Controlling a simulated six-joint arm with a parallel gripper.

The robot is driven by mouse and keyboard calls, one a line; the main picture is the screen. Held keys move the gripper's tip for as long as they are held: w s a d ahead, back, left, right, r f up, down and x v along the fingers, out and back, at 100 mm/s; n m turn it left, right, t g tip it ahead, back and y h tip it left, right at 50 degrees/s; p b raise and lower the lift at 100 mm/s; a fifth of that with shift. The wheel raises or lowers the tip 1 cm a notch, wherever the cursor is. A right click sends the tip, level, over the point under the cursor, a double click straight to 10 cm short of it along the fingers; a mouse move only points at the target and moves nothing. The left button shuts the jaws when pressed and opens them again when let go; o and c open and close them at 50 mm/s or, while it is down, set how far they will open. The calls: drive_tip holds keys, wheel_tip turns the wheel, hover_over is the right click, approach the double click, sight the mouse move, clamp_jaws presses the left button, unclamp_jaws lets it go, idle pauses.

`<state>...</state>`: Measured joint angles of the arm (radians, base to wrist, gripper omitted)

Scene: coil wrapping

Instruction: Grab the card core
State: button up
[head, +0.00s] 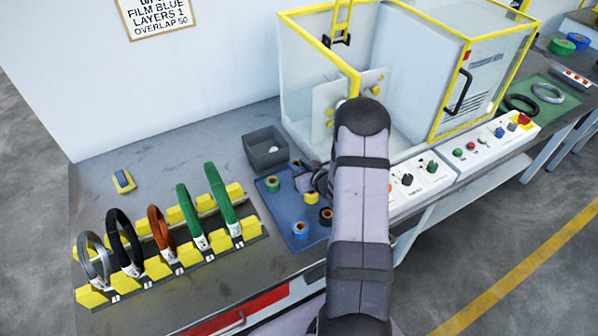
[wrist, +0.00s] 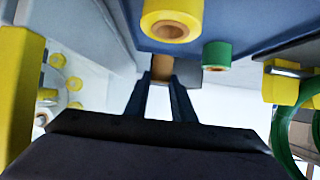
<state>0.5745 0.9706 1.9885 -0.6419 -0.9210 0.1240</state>
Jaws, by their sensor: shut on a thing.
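My gripper (wrist: 161,82) is shut on the card core (wrist: 162,72), a small plain tan piece between the fingertips in the wrist view. In the head view my gripper (head: 316,181) is low over the blue mat (head: 283,208), partly hidden by my own arm. The core cannot be made out clearly there. Whether it touches the mat cannot be told.
Around it are a yellow roll (head: 311,197), green roll (head: 272,184), black roll (head: 326,216) and blue roll (head: 300,230). A grey bin (head: 265,149) stands behind. A yellow rack (head: 172,265) of coils is left. The yellow-framed machine (head: 310,75) is behind.

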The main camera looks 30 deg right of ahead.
wheel_tip(320, 180, up, 4)
drive_tip(key=s+b, duration=0.3)
drive_tip(key=s, duration=1.5)
